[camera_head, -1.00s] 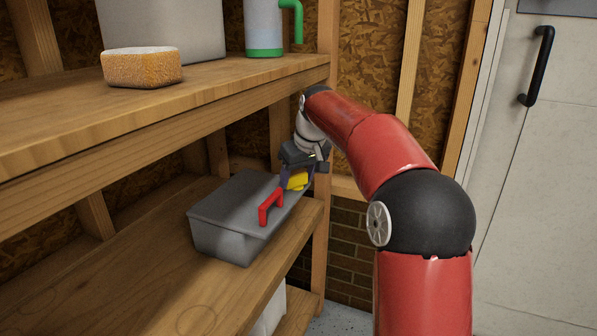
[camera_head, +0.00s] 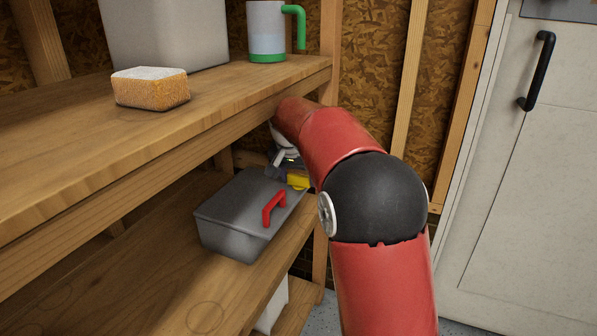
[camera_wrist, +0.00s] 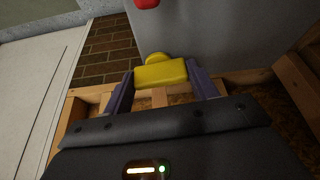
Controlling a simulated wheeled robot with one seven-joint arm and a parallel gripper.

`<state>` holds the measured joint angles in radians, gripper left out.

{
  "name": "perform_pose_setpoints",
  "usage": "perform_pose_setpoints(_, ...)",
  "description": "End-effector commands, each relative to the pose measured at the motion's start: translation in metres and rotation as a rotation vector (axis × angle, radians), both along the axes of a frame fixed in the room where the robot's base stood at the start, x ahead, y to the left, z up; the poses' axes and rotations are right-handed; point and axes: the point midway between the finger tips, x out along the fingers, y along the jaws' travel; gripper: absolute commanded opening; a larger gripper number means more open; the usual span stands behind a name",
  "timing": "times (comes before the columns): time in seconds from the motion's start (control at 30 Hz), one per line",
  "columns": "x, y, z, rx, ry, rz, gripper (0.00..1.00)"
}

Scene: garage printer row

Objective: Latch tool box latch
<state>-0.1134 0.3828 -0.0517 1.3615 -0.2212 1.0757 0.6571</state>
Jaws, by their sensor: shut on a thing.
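The grey tool box (camera_head: 232,218) stands on the lower wooden shelf with its lid down. Its red handle (camera_head: 273,207) stands up from the lid; the handle's edge shows at the top of the wrist view (camera_wrist: 147,3). The yellow latch (camera_head: 298,181) is at the far right end of the box. In the wrist view the yellow latch (camera_wrist: 160,74) lies between the two purple fingers of my gripper (camera_wrist: 162,82), which is shut on it. The box's grey surface (camera_wrist: 225,40) is just beyond. In the head view my arm partly hides the gripper.
The upper shelf (camera_head: 60,165) runs just above the tool box and my wrist. It holds a sponge (camera_head: 151,90), a grey bin (camera_head: 165,35) and a green-handled mug (camera_head: 267,30). A wooden post (camera_head: 321,255) stands right of the box. A pale cabinet door (camera_head: 510,180) is at right.

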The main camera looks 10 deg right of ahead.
Motion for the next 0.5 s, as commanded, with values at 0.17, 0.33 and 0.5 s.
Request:
perform_pose_setpoints(0.17,0.0009,0.0011,0.0013,0.001,-0.002,-0.076,0.35)
perform_pose_setpoints(0.33,0.001,0.0006,0.0006,0.001,-0.002,-0.115,0.35)
perform_pose_setpoints(0.5,0.0011,0.0007,0.0001,0.002,-0.002,-0.129,0.35)
